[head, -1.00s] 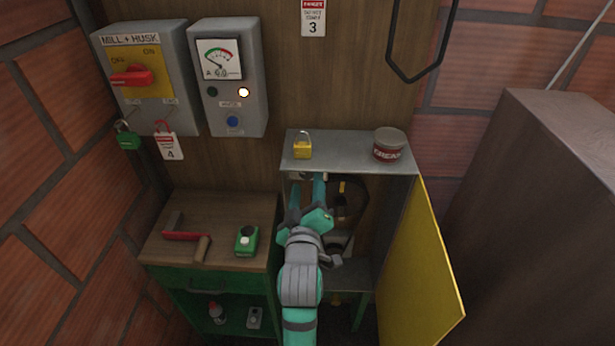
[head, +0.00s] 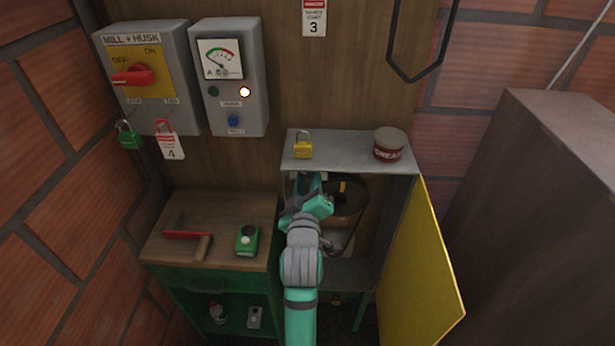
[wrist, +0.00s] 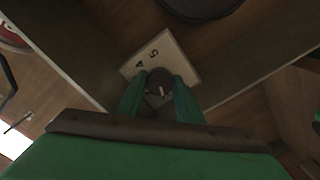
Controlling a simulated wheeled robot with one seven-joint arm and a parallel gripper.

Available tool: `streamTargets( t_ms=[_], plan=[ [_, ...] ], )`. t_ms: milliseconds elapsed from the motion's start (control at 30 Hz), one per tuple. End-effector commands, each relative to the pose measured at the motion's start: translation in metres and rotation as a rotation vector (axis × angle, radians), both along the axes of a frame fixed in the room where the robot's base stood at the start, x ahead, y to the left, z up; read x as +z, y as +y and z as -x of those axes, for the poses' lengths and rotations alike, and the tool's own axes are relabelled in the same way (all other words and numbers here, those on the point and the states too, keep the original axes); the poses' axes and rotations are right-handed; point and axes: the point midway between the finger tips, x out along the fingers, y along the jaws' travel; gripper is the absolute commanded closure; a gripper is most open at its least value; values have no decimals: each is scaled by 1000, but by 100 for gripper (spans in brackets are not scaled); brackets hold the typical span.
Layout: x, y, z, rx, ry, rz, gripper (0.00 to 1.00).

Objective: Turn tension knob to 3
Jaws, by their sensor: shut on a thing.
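The tension knob (wrist: 160,84) is a small dark round knob with a pale pointer mark, seen in the wrist view. It sits in front of a pale dial plate (wrist: 176,52) that carries a couple of dark characters, turned and hard to read. My gripper (wrist: 158,82) is shut on the knob, one green finger on each side. In the head view my gripper (head: 312,188) reaches into the open cabinet (head: 345,156), near its upper left. The knob and plate cannot be made out there. The rest of the dial's markings are hidden or unclear.
The cabinet's yellow door (head: 425,265) stands open on the right. A yellow padlock (head: 303,151) and a grease can (head: 390,145) stand on the cabinet top.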

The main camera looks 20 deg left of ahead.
Motion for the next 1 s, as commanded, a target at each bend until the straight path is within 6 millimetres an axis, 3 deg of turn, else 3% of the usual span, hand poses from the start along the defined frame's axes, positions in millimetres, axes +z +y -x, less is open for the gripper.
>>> streamTargets(
  t_ms=[367,1000],
  plan=[
    [-1,-1,-1,-1,40,-130,90],
    [-3,2,0,0,204,-693,90]
  ],
)
